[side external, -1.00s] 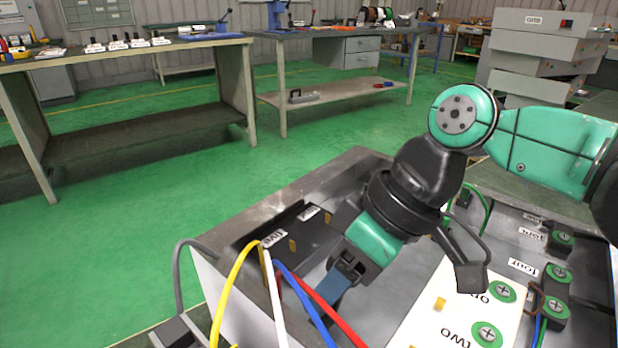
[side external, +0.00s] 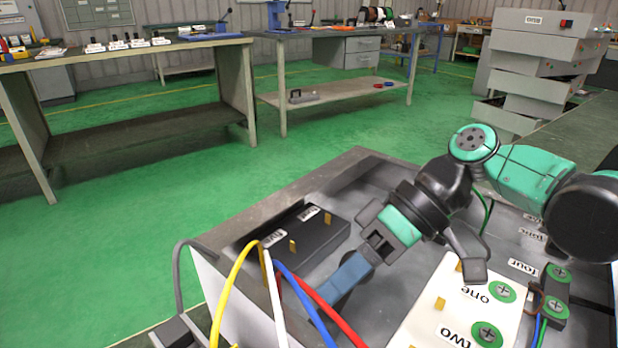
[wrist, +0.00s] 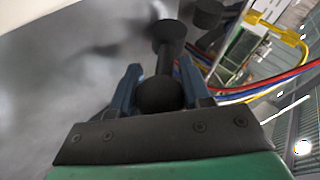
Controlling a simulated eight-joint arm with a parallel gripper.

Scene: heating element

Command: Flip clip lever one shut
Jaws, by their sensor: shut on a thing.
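My gripper (side external: 336,288) points down to the left inside the grey metal housing, its blue fingers low over the floor behind the coloured wires. In the wrist view, my gripper (wrist: 160,78) has its fingers on either side of a dark round-ended knob (wrist: 163,96) and is shut on it. A dark post (wrist: 170,40) runs on from the knob. I cannot tell for sure whether this is clip lever one. In the side view, the part at the fingertips is mostly hidden. The label "one" (side external: 477,291) is on a white panel (side external: 425,325), right of the gripper.
A black block (side external: 320,238) with labels and brass tabs lies left of the gripper. Yellow, white, blue and red wires (side external: 307,300) rise in front. Green round terminals (side external: 487,334) sit on the white panel. The housing's far rim (side external: 290,190) bounds the space.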

